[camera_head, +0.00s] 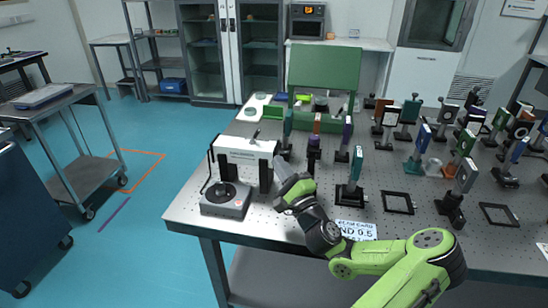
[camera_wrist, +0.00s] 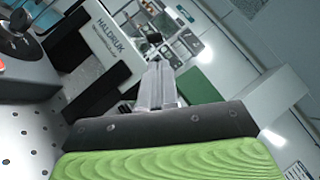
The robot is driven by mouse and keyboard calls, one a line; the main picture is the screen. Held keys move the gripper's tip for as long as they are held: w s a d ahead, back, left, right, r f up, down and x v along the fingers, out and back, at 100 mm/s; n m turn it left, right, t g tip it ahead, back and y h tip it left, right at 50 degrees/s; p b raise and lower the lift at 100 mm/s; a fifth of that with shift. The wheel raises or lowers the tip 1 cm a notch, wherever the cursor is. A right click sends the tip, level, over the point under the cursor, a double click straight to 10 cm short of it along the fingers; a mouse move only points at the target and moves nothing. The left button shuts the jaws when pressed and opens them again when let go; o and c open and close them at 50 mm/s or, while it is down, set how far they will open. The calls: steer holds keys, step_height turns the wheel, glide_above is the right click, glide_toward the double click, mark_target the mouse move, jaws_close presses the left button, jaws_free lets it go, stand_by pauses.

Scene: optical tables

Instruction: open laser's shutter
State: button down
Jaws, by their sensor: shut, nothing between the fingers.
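The laser (camera_head: 245,150) is a white box on black supports at the near left of the optical table. Its side, printed HALDRUK, also shows tilted in the wrist view (camera_wrist: 107,40). A small dark lever-like part (camera_head: 255,135) stands on its top; I cannot tell whether it is the shutter. My gripper (camera_head: 279,166) is beside the laser's right end. In the wrist view its grey fingers (camera_wrist: 160,72) are together and empty, pointing past the laser's end. I cannot tell whether they touch it.
A grey box with a black knob (camera_head: 226,199) stands in front of the laser. Several mounted optics, including one on a black post (camera_head: 350,190), crowd the table to the right. A green panel (camera_head: 325,68) stands behind.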

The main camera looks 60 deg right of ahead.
mark_target(267, 151)
steer(key=x, duration=0.8)
steer(key=shift+w, duration=0.1)
steer(key=shift+p, duration=0.4)
steer(key=shift+r+n+y+p, duration=0.2)
steer(key=shift+n+y+p, duration=0.1)
steer(key=shift+p, duration=0.2)
